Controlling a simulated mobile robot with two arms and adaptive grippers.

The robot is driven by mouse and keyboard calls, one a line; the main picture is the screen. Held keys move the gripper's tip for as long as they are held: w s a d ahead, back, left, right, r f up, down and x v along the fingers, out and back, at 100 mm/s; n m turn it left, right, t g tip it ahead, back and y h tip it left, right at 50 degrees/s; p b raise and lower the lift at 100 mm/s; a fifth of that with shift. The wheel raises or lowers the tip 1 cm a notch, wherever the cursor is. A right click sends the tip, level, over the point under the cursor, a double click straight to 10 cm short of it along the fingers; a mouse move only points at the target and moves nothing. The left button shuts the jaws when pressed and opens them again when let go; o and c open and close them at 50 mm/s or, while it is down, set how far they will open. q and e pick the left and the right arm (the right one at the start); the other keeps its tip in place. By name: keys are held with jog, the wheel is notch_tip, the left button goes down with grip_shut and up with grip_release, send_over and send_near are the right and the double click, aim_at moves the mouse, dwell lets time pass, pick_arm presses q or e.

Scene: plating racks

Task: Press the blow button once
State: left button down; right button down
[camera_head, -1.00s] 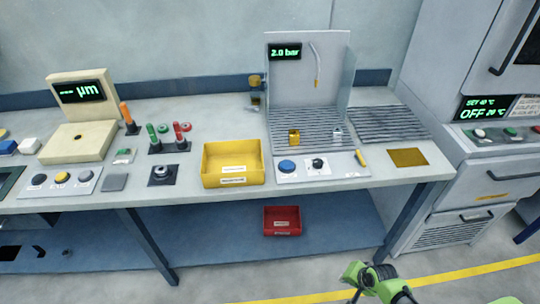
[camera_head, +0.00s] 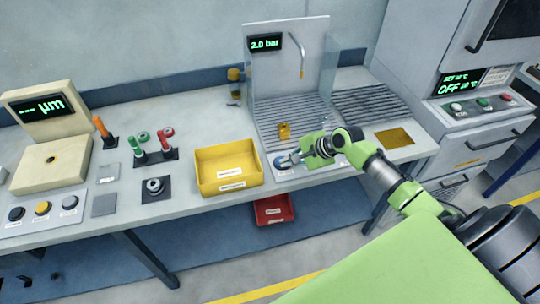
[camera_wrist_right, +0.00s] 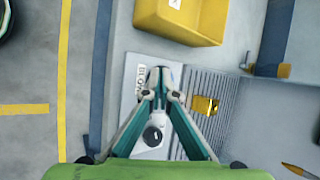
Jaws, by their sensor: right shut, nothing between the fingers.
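The blue blow button (camera_head: 278,163) sits on the light control panel (camera_wrist_right: 135,73) at the front of the blow station. My right gripper (camera_head: 287,161) is shut and empty, with its fingertips at the button, partly covering it. In the right wrist view the closed fingertips (camera_wrist_right: 158,74) lie over the panel beside the partly hidden button label, and they hide the button. I cannot tell whether they touch it. The station's display (camera_head: 265,43) reads 2.0 bar. My left gripper is not in view.
A black knob (camera_wrist_right: 153,136) is on the same panel, under my fingers' line. A gold part (camera_head: 284,131) stands on the slatted grille (camera_wrist_right: 232,92). A yellow bin (camera_head: 228,185) is left of the panel; a red bin (camera_head: 274,222) is on the lower shelf.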

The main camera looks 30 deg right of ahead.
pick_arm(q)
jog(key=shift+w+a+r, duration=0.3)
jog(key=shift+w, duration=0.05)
pick_arm(e)
jog(key=w+d+r+m+t, duration=0.1)
jog(key=w+r+m, duration=0.2)
jog(key=w+r, duration=0.2)
jog(key=shift+d+r+y, duration=0.3)
jog(key=shift+d+r, duration=0.1)
jog(key=shift+r, duration=0.35)
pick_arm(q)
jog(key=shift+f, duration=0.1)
pick_arm(e)
jog(key=shift+s+d+f, duration=0.1)
jog(key=shift+f, duration=0.05)
